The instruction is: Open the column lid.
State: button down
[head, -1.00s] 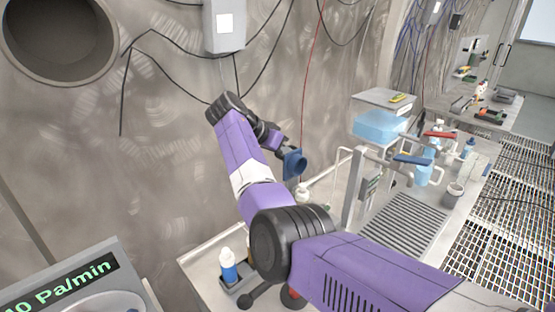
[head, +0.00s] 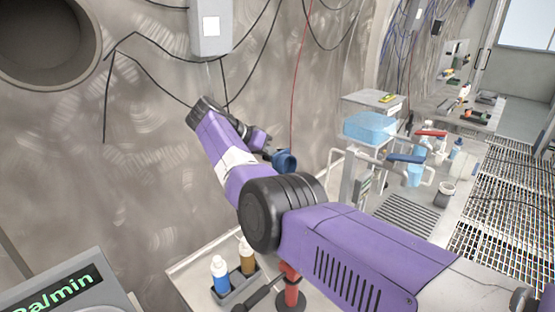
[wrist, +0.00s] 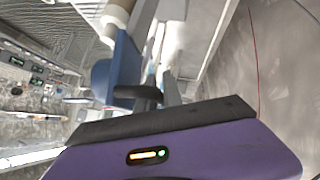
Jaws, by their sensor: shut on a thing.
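My gripper (head: 268,150) is at the end of my purple arm, in front of the steel wall. It is shut on a blue, round, cap-like piece (head: 285,161), which looks like the column lid. In the wrist view this blue piece (wrist: 120,70) lies just past a dark finger. A pale cylinder (wrist: 118,12), which may be the column, shows beyond it. I cannot tell whether the blue piece touches it. In the head view my arm hides what is below the blue piece.
A caddy (head: 240,286) with a blue-labelled bottle (head: 221,277) and a brown bottle (head: 246,258) stands below my arm, near a red object (head: 291,290).

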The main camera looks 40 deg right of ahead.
jog(key=c, duration=1.8)
grip_release()
jog(key=shift+f, duration=0.1)
jog(key=shift+o, duration=0.2)
jog(key=b+v, duration=0.2)
jog(key=v, duration=0.6)
